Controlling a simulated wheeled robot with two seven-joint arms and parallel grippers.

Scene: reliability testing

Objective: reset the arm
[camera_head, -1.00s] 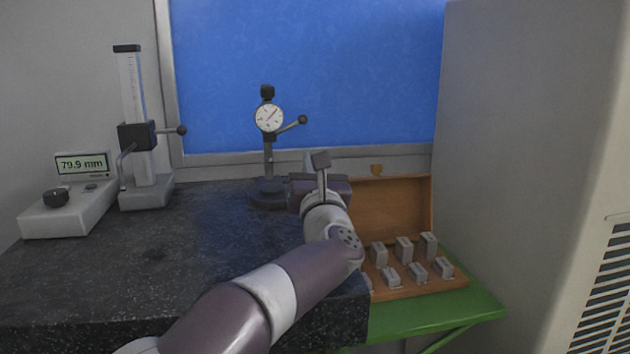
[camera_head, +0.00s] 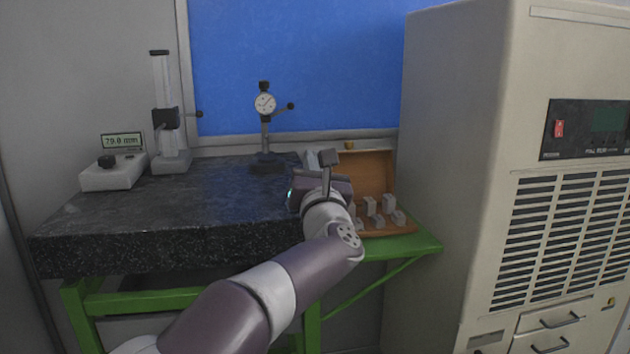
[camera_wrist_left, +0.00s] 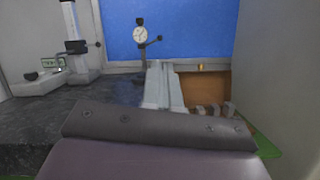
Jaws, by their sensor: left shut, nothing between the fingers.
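My left arm reaches in from the bottom of the head view. Its left gripper (camera_head: 311,160) points away from me, toward the back wall, and its hand hides part of the wooden box. In the left wrist view, the pale fingers of the left gripper (camera_wrist_left: 164,84) are together with nothing between them. They are in front of the dial gauge stand (camera_wrist_left: 141,38) and the open wooden box (camera_wrist_left: 203,88) in that picture. My right gripper is in neither view.
A dark granite table (camera_head: 190,205) on a green frame holds a height gauge (camera_head: 167,120), a digital readout (camera_head: 112,172) and the dial gauge (camera_head: 265,104). The wooden box (camera_head: 376,172) with several metal blocks sits on a green shelf (camera_head: 420,243). A beige cabinet (camera_head: 455,150) stands at right.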

